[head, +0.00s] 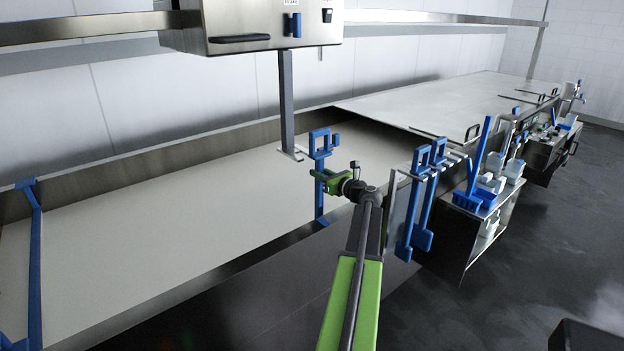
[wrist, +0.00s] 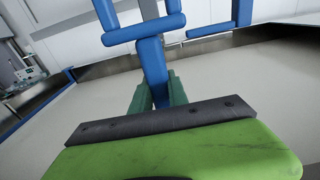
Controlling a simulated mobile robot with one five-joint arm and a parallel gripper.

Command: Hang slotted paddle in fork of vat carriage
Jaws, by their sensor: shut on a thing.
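My gripper (head: 326,178) is shut on the shaft of a blue paddle (head: 320,146) and holds it upright over the near part of the vat. In the wrist view the blue shaft (wrist: 153,62) stands between the green fingers (wrist: 158,95), with the framed handle above them. The paddle's lower end hangs by the vat's near wall; I cannot make out slots in it. The vat carriage (head: 270,22) is a steel box on a rail, with a post down to a small pale fork (head: 291,153). The fork is just left of the paddle's top and looks empty.
The long vat (head: 150,215) has a pale surface and a raised near rim. More blue paddles (head: 416,200) hang on a rack at right, beside a steel cart (head: 480,215) with blue tools and containers. A blue bar (head: 36,240) crosses the vat at left.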

